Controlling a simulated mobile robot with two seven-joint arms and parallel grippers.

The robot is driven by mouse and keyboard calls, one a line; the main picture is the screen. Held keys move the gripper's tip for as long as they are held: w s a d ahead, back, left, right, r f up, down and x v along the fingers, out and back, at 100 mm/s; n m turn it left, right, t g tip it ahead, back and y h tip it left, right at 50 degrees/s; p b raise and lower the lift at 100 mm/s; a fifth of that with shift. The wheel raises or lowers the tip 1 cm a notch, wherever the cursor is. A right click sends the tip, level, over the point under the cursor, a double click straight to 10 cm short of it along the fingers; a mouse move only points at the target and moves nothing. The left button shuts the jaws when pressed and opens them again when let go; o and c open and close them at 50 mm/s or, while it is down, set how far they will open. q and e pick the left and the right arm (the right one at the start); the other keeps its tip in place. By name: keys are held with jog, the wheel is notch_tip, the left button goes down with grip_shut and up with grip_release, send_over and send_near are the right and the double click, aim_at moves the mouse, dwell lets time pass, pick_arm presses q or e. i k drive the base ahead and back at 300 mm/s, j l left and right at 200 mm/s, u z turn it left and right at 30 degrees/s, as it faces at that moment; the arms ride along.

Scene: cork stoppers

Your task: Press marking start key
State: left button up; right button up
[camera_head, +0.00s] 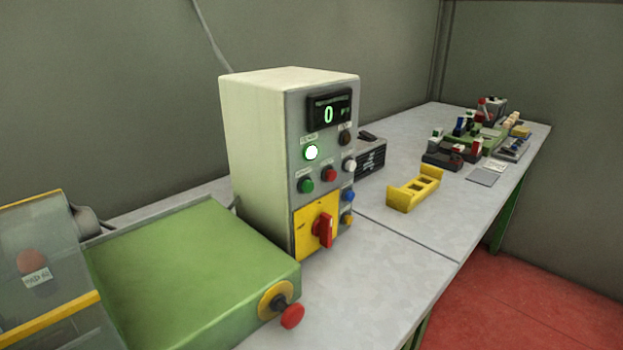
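A cream control box (254,150) stands on the workbench in the middle of the view. Its grey front panel has a display (329,111) reading a green 0 and a lit white-green lamp (311,153). Below are a green button (306,186) and a red button (329,174). Dark, white, blue and orange buttons run down the panel's right side. A red rotary switch (323,230) sits on a yellow plate. The labels are too small to read, so I cannot tell which one is the marking start key. Neither of my grippers is in view.
A green machine (190,265) with a red mushroom button (292,316) stands at the front left, beside a clear yellow-edged guard (50,320). A yellow holder (416,188) and a dark box (371,158) lie right of the control box. Several small fixtures crowd the bench's far end.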

aim_at(308, 186)
jog(key=i+l+u, duration=0.1)
jog(key=l, duration=0.35)
jog(key=i+l+u, duration=0.15)
jog(key=l, duration=0.3)
jog(key=i+l+u, duration=0.1)
jog(key=l, duration=0.4)
jog(key=i, duration=0.05)
